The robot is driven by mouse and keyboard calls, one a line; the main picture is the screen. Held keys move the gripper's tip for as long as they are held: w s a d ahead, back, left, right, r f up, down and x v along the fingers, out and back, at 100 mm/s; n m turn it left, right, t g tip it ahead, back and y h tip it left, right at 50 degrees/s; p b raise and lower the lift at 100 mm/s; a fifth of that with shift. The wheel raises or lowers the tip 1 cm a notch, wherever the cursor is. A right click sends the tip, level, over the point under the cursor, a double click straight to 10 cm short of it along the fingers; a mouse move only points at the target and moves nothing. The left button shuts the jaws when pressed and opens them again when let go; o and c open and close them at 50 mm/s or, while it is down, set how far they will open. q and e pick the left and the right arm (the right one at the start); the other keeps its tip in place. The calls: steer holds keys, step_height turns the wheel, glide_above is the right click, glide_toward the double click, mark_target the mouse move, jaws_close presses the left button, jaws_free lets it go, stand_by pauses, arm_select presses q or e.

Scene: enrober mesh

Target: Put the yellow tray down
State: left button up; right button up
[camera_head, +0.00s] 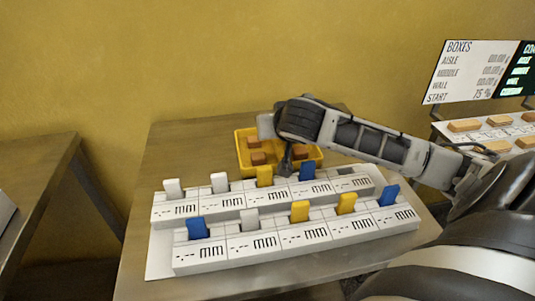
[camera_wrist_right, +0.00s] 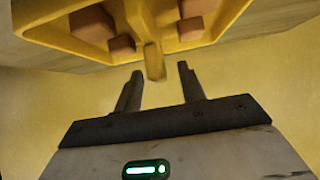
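The yellow tray (camera_head: 241,146) appears to rest on the table behind the white stepped rack, with several brown blocks inside. In the right wrist view the tray (camera_wrist_right: 65,42) fills the top, and its short yellow tab (camera_wrist_right: 154,64) points toward my right gripper (camera_wrist_right: 160,69). The gripper is open. The tab's end lies between the two fingertips in the picture, with a gap on each side. In the head view my right gripper (camera_head: 285,166) reaches over the tray's front from the right, and my arm hides part of the tray. My left gripper is not in view.
The white rack (camera_head: 160,253) in front of the tray holds several white, yellow and blue tabs. The table (camera_head: 180,144) has free room left of the tray. A "BOXES" board (camera_head: 463,70) stands above another white rack with brown blocks (camera_head: 465,125) at right.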

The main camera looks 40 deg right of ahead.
steer(key=shift+w+d+f, duration=0.3)
steer(key=shift+w+f, duration=0.1)
steer(key=shift+w, duration=0.05)
steer(key=shift+r, duration=0.1)
jaws_close()
